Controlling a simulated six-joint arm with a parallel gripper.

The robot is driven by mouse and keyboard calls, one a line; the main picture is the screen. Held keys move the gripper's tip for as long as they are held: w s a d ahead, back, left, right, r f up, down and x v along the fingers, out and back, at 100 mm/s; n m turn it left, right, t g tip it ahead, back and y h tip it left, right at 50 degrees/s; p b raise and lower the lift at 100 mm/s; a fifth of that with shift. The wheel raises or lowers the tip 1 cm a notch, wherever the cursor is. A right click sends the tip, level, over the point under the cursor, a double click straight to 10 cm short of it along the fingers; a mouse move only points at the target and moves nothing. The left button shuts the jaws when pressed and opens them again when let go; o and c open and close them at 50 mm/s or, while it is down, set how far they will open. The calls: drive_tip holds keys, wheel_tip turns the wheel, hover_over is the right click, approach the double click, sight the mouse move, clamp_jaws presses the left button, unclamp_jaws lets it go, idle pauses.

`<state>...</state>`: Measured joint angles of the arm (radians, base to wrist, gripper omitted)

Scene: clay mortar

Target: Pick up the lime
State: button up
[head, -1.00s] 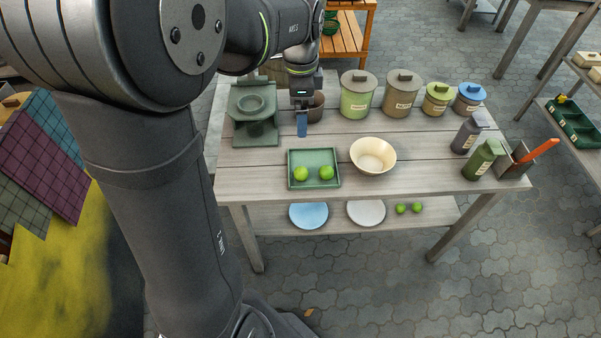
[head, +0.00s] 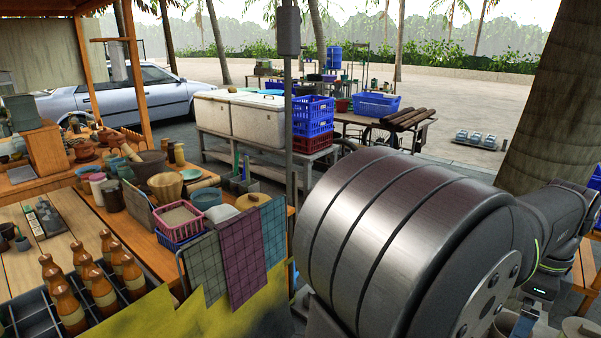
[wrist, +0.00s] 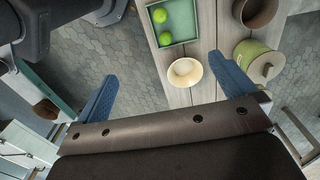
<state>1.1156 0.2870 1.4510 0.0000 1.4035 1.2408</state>
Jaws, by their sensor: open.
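Two bright green limes, one (wrist: 160,15) above the other (wrist: 165,39), lie in a green square tray (wrist: 184,27) on the wooden table in the wrist view. My gripper (wrist: 163,68) shows its two blue fingers spread wide apart with nothing between them. The limes appear beyond the fingertips, near the top of the picture, and the gripper does not touch them. In the head view now, no limes and no tray are in sight, and my arm fills the lower right.
The head view shows a stall with orange bottles (head: 95,280), hanging cloths (head: 240,255) and white coolers (head: 240,115).

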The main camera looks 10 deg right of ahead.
idle(0.3)
drive_tip(key=c, duration=0.8)
drive_tip(key=shift+o, duration=0.2)
wheel_tip(320, 180, down, 26)
drive_tip(key=n, duration=0.9)
drive_tip(key=shift+f, duration=3.05)
